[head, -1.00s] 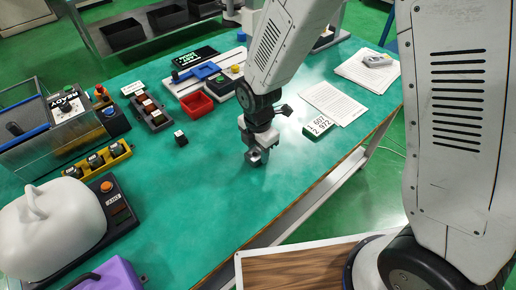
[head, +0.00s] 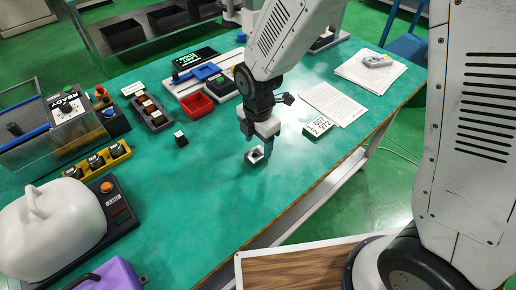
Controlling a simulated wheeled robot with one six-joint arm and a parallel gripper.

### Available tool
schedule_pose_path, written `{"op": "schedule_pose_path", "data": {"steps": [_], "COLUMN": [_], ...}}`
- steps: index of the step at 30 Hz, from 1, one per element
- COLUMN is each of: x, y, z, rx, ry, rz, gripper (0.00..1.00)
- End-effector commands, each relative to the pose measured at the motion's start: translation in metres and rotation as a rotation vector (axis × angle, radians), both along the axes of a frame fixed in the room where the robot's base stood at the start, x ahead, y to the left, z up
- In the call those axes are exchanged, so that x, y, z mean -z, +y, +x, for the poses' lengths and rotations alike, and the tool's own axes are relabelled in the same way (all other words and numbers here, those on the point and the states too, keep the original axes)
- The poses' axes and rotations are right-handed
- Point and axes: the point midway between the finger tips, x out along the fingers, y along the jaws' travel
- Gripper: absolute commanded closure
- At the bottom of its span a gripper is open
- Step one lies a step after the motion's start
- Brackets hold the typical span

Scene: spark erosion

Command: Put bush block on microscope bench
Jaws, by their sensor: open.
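A small pale block with a dark round hole in its top (head: 255,156), which looks like the bush block, sits on the green bench top (head: 215,215). My gripper (head: 260,146) is open, pointing down just above and around the block. One finger shows at the block's right side; whether it touches cannot be told. Nothing marks this bench as the microscope bench, and no microscope is plain in view.
A small dark cube (head: 180,139) stands to the left, near a red bin (head: 196,104). A white covered machine (head: 50,220) is at left. The bench around the block is clear.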

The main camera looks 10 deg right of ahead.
Motion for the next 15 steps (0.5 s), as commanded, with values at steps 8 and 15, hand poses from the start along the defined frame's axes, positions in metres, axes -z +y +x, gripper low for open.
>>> {"op": "schedule_pose_path", "data": {"steps": [8, 15], "x": [-0.059, -0.081], "y": [0.0, 0.0], "z": [0.001, 0.0], "rx": [0.0, 0.0], "ry": [-0.003, -0.002], "rz": [0.002, 0.001], "gripper": [0.39, 0.39]}}
